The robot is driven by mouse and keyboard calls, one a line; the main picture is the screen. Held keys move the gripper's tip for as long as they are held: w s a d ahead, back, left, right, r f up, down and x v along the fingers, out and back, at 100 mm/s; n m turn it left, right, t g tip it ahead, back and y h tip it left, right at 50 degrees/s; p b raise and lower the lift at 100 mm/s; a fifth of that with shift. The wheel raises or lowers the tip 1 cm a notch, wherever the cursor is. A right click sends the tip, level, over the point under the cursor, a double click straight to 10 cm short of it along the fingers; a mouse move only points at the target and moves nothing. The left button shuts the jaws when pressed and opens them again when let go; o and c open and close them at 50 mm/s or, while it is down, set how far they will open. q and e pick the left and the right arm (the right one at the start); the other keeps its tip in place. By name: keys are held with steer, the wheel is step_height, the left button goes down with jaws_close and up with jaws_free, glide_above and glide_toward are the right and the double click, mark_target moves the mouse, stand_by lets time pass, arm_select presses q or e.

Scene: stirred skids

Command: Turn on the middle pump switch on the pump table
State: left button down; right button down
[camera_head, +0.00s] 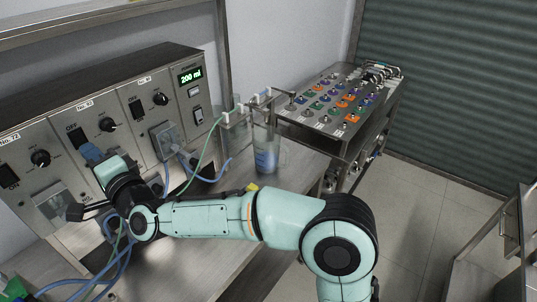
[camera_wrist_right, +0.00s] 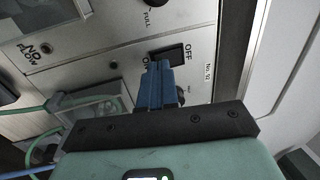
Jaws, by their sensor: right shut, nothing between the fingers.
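The pump panel (camera_head: 117,95) stands along the left, with several units, each bearing a black rocker switch and a knob. The middle pump switch (camera_head: 76,137), black with OFF above it, sits just above my right gripper's fingertips. My right gripper (camera_head: 90,152) has blue fingers, shut and empty, pointing at the panel. In the wrist view the switch (camera_wrist_right: 169,52) lies just beyond the fingertips (camera_wrist_right: 157,66), between OFF and a partly covered ON label. The fingers overlap its lower edge; I cannot tell if they touch it. My left gripper is not in view.
Blue and green tubes (camera_head: 207,143) hang before the panel. A clear beaker with blue liquid (camera_head: 266,158) stands on the bench's right part. A display (camera_head: 190,75) reads 200 ml. A metal cart (camera_head: 355,128) with coloured knobs stands behind; open floor (camera_head: 420,190) lies right.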

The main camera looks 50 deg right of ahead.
steer(key=shift+b, duration=0.3)
steer(key=shift+w, duration=0.3)
steer(key=shift+w, duration=0.4)
steer(key=shift+s+b, duration=0.45)
steer(key=shift+s, duration=0.3)
steer(key=shift+r, duration=0.15)
